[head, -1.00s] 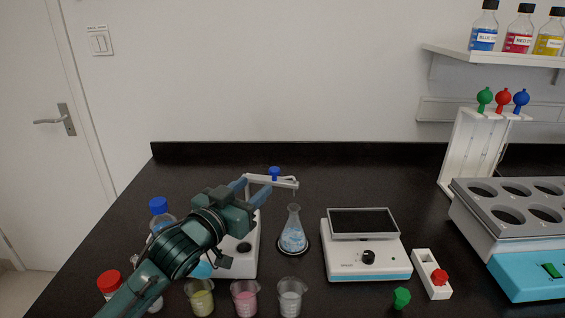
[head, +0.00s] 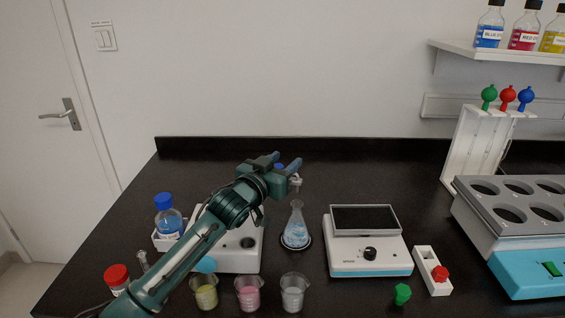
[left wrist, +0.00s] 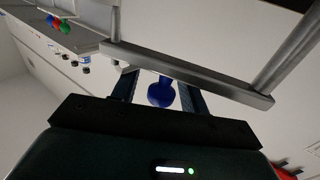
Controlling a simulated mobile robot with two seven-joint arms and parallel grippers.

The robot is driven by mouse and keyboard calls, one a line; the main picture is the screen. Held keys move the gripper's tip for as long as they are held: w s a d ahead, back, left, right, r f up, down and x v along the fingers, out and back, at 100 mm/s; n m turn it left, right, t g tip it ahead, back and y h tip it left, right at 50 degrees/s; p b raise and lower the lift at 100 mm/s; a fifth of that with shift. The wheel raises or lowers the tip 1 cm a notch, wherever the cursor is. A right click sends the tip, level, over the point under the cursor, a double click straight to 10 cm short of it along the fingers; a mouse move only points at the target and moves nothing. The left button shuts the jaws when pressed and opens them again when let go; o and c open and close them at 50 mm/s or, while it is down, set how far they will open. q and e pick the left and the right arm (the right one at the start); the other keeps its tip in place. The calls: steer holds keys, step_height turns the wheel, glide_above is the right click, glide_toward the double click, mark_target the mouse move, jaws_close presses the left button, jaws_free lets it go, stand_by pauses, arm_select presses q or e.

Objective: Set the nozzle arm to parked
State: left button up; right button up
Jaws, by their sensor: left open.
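The nozzle arm (head: 296,181) is a pale bar whose outer end shows just past my left gripper, above the neck of a flask with blue liquid (head: 296,232). The rest of it is hidden behind my gripper in the head view. In the left wrist view it shows as a grey bar (left wrist: 190,72) crossing the picture. Its blue knob (head: 279,166) sits between the fingers of my left gripper (head: 286,160). In the left wrist view the blue knob (left wrist: 161,93) is between the two open fingers, with some room beside it. My right gripper is not in view.
The white dispenser base (head: 240,258) stands below my left arm. Three beakers, one yellow-green (head: 205,291), one pink (head: 247,293) and one clear (head: 293,292), stand in front. A balance (head: 370,262) stands to the right of the flask. The bench behind is clear.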

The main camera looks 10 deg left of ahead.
arm_select(q)
steer(key=shift+c, duration=0.4)
jaws_close()
steer(key=shift+a, duration=0.1)
